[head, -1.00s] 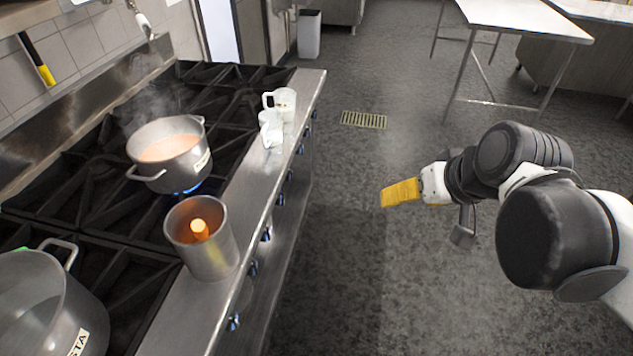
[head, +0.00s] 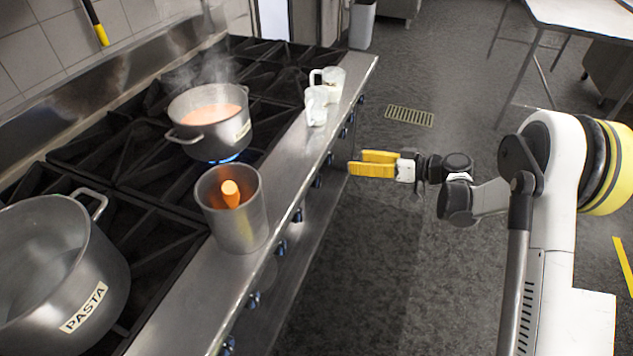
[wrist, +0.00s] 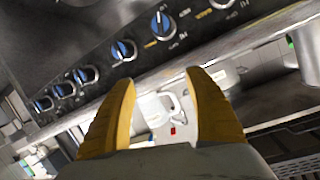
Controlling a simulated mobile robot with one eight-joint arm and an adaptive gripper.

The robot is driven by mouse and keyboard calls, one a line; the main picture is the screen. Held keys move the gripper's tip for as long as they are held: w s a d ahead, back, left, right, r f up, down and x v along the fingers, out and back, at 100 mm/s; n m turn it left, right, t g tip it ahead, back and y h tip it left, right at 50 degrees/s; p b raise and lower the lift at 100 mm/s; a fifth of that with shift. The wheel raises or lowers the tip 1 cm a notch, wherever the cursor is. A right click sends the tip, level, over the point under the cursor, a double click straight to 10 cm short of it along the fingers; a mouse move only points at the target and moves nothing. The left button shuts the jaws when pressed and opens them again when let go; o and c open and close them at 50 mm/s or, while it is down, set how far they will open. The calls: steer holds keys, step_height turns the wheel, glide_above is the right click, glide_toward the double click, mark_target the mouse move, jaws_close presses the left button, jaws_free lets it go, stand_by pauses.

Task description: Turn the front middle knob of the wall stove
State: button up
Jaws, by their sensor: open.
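The wall stove (head: 270,215) runs along the left in the head view, with a row of blue-and-black knobs on its front panel. Among them is a knob (head: 317,182) near the middle of the row, left of my gripper. My gripper (head: 350,163) has yellow fingers, is open and empty, and points left at the panel with a gap before it. In the wrist view, the open fingers (wrist: 162,78) lie below the knob row. The nearest large knob (wrist: 163,25) is above them, untouched. I cannot tell for certain which knob is the front middle one.
A steaming pot (head: 210,125), a PASTA pot (head: 60,270), a metal canister (head: 238,215) and clear jugs (head: 318,105) stand on the stove. The floor (head: 400,230) beside it is clear. A table (head: 590,20) stands at the back right.

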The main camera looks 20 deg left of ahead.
step_height(320, 180, down, 10)
steer(key=s+a+f+n+g+y+b, duration=0.1)
steer(key=s+a+n+y, duration=0.1)
steer(key=n+y, duration=0.1)
steer(key=a+b, duration=0.1)
steer(key=a, duration=0.2)
steer(key=a+b, duration=0.1)
steer(key=a, duration=0.3)
steer(key=a+b, duration=0.1)
steer(key=a, duration=0.3)
steer(key=shift+w+r+b, duration=0.25)
steer(key=shift+w+b, duration=0.05)
steer(key=shift+w, duration=0.05)
steer(key=c, duration=1.2)
